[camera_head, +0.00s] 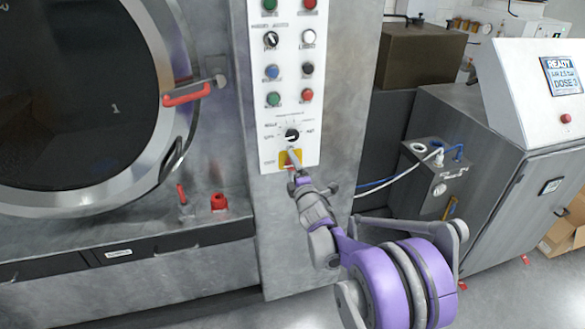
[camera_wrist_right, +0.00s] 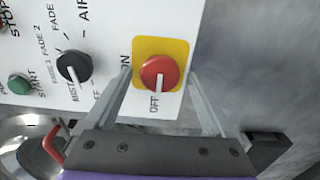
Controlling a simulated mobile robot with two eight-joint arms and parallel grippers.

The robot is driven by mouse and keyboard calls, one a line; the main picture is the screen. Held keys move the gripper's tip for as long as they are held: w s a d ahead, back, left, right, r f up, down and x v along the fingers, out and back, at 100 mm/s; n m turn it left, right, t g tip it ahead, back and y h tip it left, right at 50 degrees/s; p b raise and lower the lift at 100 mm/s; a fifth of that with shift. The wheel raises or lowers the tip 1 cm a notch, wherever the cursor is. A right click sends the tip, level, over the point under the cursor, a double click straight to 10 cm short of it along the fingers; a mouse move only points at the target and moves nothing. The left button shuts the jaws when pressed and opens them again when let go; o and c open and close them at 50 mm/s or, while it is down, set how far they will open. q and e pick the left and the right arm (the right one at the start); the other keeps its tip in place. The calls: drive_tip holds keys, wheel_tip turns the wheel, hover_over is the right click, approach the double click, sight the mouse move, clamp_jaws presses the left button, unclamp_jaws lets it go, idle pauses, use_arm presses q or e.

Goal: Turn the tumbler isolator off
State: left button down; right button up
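The tumbler isolator is a red rotary knob (camera_wrist_right: 160,73) with a pale grip bar on a yellow plate (camera_wrist_right: 178,48), marked ON and OFF. In the right wrist view its bar points toward the OFF label. In the head view the yellow plate (camera_head: 284,160) is at the bottom of the white control panel, and the knob is mostly hidden by my right gripper (camera_head: 294,158). My right gripper (camera_wrist_right: 162,98) is open, with one finger on each side of the knob; whether they touch it is unclear. My left gripper is not in view.
A black selector dial (camera_head: 292,135) sits just above the isolator, with several coloured buttons higher on the panel (camera_head: 290,90). A round washer door (camera_head: 75,100) with a red handle (camera_head: 187,95) is at the left. A grey cabinet (camera_head: 500,170) stands at the right.

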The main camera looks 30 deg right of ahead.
drive_tip(key=shift+s, duration=0.1)
drive_tip(key=b+v, duration=0.1)
drive_tip(key=v, duration=0.9)
drive_tip(key=shift+s+b, duration=0.25)
drive_tip(key=shift+b, duration=0.05)
drive_tip(key=shift+a, duration=0.2)
